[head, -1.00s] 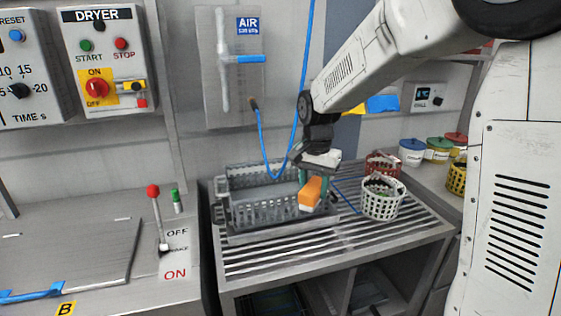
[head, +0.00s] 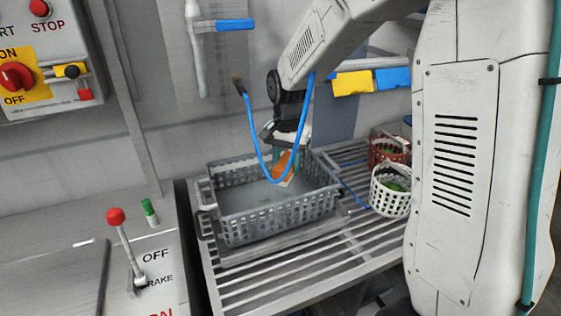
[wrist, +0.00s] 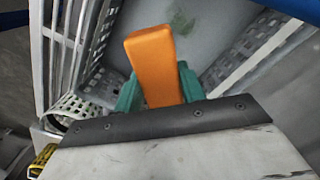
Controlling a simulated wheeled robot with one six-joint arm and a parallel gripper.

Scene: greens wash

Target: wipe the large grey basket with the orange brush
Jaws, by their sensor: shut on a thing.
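The large grey basket (head: 282,217) stands on the slatted rack, its perforated walls upright and its mouth open. A small green smudge shows on its floor; in the wrist view a dark green patch lies on the grey basket floor (wrist: 212,45). My gripper (head: 285,158) is shut on the orange brush (head: 281,166) and holds it inside the basket's outline, toward the back right. In the wrist view the orange brush (wrist: 152,62) sits between my teal fingers. The brush's lower end is partly hidden, and I cannot tell whether it touches the basket.
A white basket (head: 389,202) and a red basket (head: 402,152), with green contents, stand right of the grey basket. A blue hose (head: 254,140) hangs in front of my gripper. A red-knobbed lever (head: 125,240) stands at the left. The slatted rack (head: 290,275) is clear in front.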

